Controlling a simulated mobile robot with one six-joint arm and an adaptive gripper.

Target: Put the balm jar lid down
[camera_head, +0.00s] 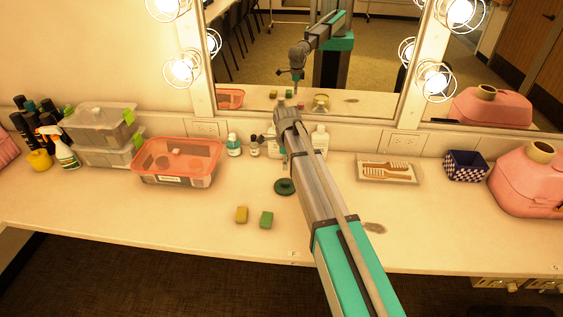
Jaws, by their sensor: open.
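A dark green round piece (285,187), which looks like the balm jar lid, lies on the pale counter (215,240) left of my arm. My gripper (284,163) points down just behind and above this piece, partly hidden by my own wrist. It is small here and looks open, with nothing visible in it. I cannot tell whether the fingertips touch the green piece. No balm jar is clear beside it; my arm covers part of the counter to the right.
Small bottles (233,145) and white bottles (320,140) stand behind my gripper, below the mirror (370,75). A yellow sponge (241,214) and green sponge (266,219) lie in front. An orange bin (177,160) is left; a comb tray (387,173) is right.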

